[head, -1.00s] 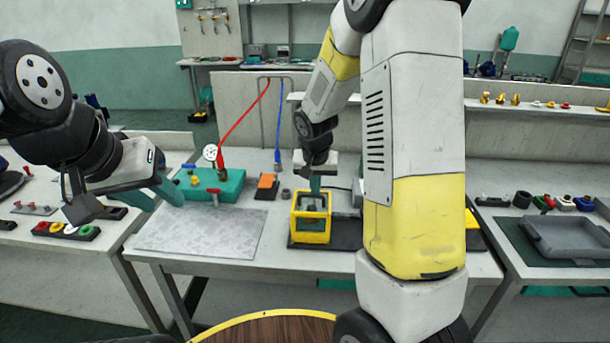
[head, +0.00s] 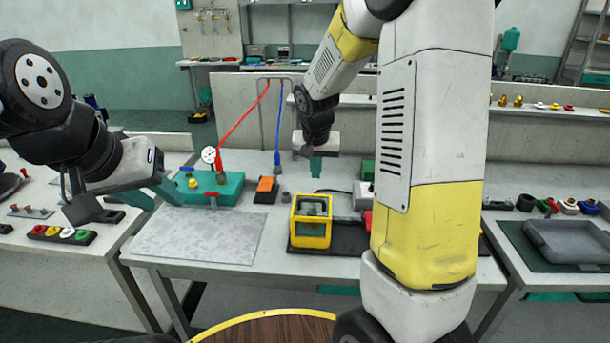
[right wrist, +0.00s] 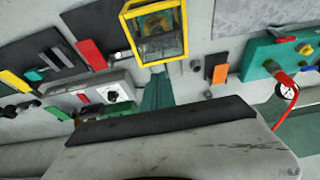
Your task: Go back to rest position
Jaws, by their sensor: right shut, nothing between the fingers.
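My right gripper (head: 316,164) hangs above the bench, behind and above a yellow box frame (head: 311,222). It is shut and empty, apart from the frame. In the right wrist view its teal fingers (right wrist: 157,92) point toward the yellow frame (right wrist: 156,32), which stands beyond them. My left gripper (head: 158,188) is at the left, over the gap between the left table and the middle bench, beside a grey mat. Its teal fingers show, but I cannot tell whether they are open or shut.
A teal block with a gauge (head: 218,187) and red and blue hoses stands behind the grey mat (head: 200,235). An orange-topped block (head: 266,187) is near it. A grey tray (head: 565,241) lies on the right table.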

